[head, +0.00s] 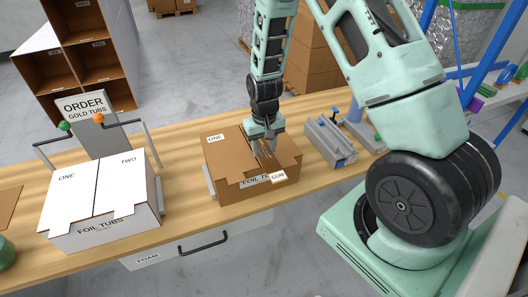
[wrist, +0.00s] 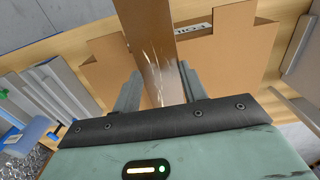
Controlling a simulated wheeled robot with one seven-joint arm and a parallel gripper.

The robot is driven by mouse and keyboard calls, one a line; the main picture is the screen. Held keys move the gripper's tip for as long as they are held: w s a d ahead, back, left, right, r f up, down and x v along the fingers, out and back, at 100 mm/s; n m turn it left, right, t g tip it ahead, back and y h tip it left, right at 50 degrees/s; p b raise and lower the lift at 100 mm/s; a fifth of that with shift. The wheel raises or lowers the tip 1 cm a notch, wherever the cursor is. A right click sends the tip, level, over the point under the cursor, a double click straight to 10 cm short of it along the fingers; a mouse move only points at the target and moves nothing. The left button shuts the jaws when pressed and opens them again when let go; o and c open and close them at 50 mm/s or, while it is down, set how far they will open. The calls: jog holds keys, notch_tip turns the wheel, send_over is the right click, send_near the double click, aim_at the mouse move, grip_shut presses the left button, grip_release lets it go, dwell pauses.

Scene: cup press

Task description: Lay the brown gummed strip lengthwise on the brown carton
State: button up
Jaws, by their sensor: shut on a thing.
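The brown carton (head: 230,160) stands on the wooden bench with its top flaps folded over, marked ONE and FOIL TUBS. My gripper (head: 265,152) points down over the carton's top, right of its middle. In the wrist view my gripper (wrist: 157,92) has its two fingers on either side of the brown gummed strip (wrist: 153,55), shut on it. The strip runs away from the fingers across the carton (wrist: 225,65). In the head view a white GUM tag (head: 279,177) shows at the carton's front edge. I cannot tell whether the strip touches the carton.
A white carton (head: 95,195) marked ONE, TWO and FOIL TUBS stands to the left, before an ORDER GOLD TUBS sign (head: 83,106). A grey metal fixture (head: 330,140) stands close to the right of the brown carton. Bare bench (head: 180,170) lies between the cartons.

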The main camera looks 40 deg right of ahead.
aim_at(264, 152)
jog(key=shift+f+p, duration=0.4)
jog(key=shift+f, duration=1.2)
jog(key=shift+f, duration=0.2)
jog(key=o, duration=1)
jog(key=shift+r, duration=0.2)
